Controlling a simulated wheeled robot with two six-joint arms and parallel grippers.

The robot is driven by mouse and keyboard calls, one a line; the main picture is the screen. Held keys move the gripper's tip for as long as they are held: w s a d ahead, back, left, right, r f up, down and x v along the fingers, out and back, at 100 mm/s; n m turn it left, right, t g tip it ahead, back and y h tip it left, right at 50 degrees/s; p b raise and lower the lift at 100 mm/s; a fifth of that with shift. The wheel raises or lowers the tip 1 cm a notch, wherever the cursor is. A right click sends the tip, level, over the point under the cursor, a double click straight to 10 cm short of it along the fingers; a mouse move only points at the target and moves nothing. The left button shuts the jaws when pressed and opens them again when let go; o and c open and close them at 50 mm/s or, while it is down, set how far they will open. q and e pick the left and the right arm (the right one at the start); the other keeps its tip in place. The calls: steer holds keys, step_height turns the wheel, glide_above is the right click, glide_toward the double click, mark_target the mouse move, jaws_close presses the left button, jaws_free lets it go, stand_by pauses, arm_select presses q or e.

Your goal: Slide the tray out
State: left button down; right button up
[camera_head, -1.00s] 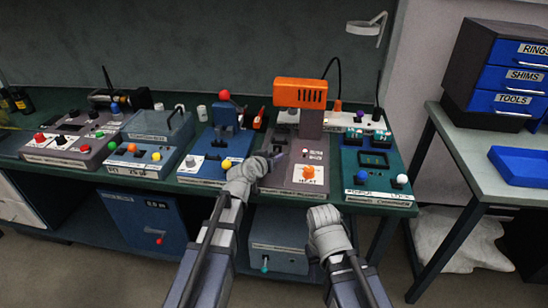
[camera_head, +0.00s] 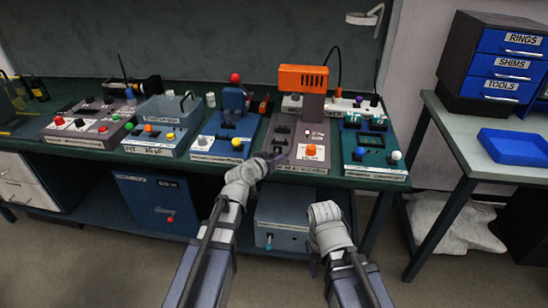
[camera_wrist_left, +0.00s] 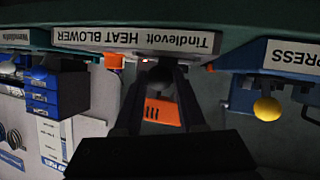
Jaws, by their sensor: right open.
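The heat blower (camera_head: 270,158) stands on the bench, with a grey base, an orange hood (camera_head: 303,78) and an orange knob. Its front label (camera_wrist_left: 136,40) shows upside down in the left wrist view. My left gripper (camera_head: 276,161) is at the blower's front left. In the left wrist view its dark fingers (camera_wrist_left: 161,82) lie either side of a dark rounded thing below the label; I cannot tell whether they touch it. No tray shows clearly on the blower. A blue tray (camera_head: 515,147) lies on the side table. My right gripper (camera_head: 318,262) is low before the bench, fingertips mostly hidden, open.
A blue press (camera_head: 232,110) with a yellow knob stands left of the blower, and a teal controller (camera_head: 377,150) right. More devices stand further left. A grey box (camera_head: 283,220) sits under the bench (camera_head: 345,193). Blue drawers (camera_head: 505,68) stand on the side table.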

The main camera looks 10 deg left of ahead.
arm_select(q)
steer(key=c, duration=0.5)
jaws_free()
steer(key=shift+s, duration=0.1)
steer(key=p+v, duration=0.3)
steer(key=v, duration=0.4)
steer(key=shift+s, duration=0.25)
steer(key=shift+a+r, duration=0.1)
